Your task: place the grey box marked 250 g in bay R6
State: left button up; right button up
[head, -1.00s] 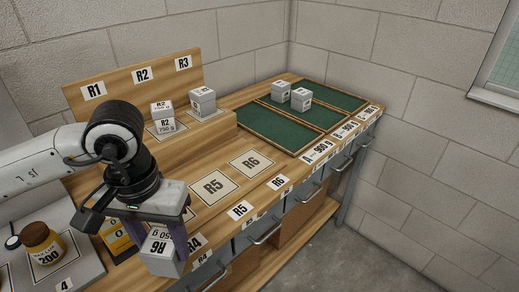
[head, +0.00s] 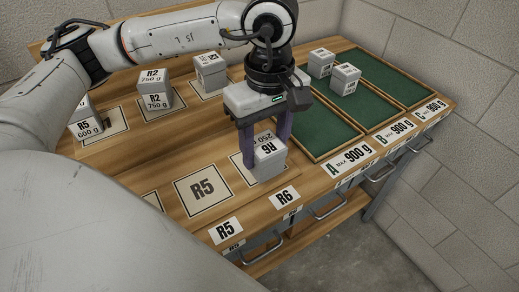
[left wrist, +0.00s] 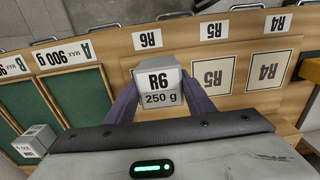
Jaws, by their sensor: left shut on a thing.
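The grey box marked R6 and 250 g (head: 269,160) is between the fingers of my left gripper (head: 266,148), which is shut on it. In the left wrist view the box (left wrist: 158,88) faces the camera with its label readable. I cannot tell whether the box touches the surface. The R6 front label (head: 285,197) is just in front of it. My right gripper is not in view.
Bay R5 (head: 203,191) is empty, left of the held box. Green trays (head: 318,128) lie to the right, with two grey boxes (head: 345,79) at the back. More grey boxes (head: 154,90) stand on the raised shelf behind. My arm covers the lower left.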

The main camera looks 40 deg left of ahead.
pick_arm(q)
jog(key=n, duration=0.4)
jog(key=w+n, duration=0.1)
jog(key=shift+a+r+n, duration=0.3)
jog(key=shift+a+n, duration=0.1)
jog(key=n, duration=0.3)
jog(key=n+b, duration=0.1)
jog(key=n, duration=0.1)
jog(key=shift+w+a+r, duration=0.25)
jog(key=shift+a+r, duration=0.05)
jog(key=n, duration=0.3)
jog(key=shift+w+a+r, duration=0.15)
jog(key=n, duration=0.3)
jog(key=n+b, duration=0.1)
jog(key=n, duration=0.1)
jog(key=shift+w+a+r+n, duration=0.25)
jog(key=shift+a+r+n, duration=0.05)
jog(key=shift+r, duration=0.1)
jog(key=f+n, duration=0.2)
jog(key=n, duration=0.5)
jog(key=w+a+f+n+b, duration=0.1)
jog(key=f+n, duration=0.1)
jog(key=n, duration=0.5)
jog(key=a+f+n, duration=0.1)
jog(key=f+n, duration=0.1)
jog(key=n, duration=0.5)
jog(key=shift+w+a+f+b, duration=0.1)
jog(key=shift+w+f+b, duration=0.1)
jog(key=shift+f+b, duration=0.15)
jog(key=shift+f, duration=0.1)
